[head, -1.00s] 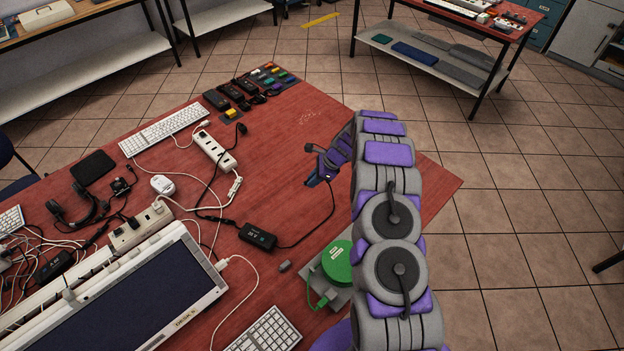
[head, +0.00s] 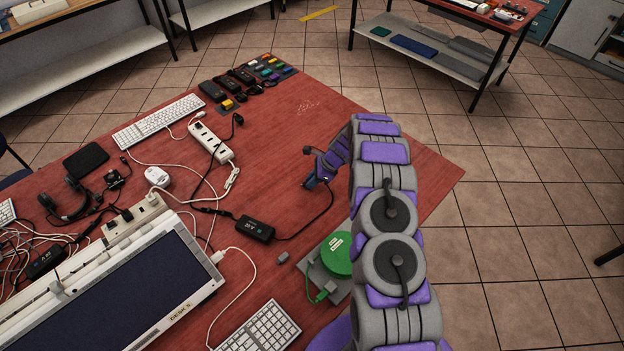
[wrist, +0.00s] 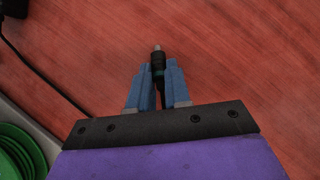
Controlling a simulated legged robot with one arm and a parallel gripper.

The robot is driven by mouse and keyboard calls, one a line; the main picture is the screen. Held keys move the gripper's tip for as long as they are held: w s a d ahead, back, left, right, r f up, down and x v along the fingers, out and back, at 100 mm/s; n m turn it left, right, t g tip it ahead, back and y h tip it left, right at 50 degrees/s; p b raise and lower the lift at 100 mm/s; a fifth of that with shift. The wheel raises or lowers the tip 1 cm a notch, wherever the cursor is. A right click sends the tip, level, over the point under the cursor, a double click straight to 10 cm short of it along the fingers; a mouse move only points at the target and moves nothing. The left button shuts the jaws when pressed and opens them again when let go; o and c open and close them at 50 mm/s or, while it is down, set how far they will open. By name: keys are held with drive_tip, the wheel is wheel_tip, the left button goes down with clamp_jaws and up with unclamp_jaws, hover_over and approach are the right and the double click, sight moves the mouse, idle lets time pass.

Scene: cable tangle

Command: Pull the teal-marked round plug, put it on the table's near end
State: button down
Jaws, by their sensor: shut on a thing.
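The round plug (wrist: 158,61) is a dark barrel with a pale metal tip and a thin teal band. In the wrist view it sits between the two blue fingers of my gripper (wrist: 159,83), which are shut on it, tip pointing away from the palm. In the head view my gripper (head: 311,182) hangs over the right part of the red table (head: 385,130); the plug is too small to make out there. A black cable runs from the gripper to a black adapter box (head: 255,228) on the table. The plug's height above the table is hard to tell.
A green cable reel (head: 337,254) stands beside my arm. White power strips (head: 211,143), a large slanted-top unit (head: 130,285), keyboards (head: 159,121) and tangled cables fill the left side. A small grey block (head: 283,257) lies near the reel. The table's right part is mostly bare.

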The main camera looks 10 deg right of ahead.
drive_tip(key=c, duration=1)
unclamp_jaws()
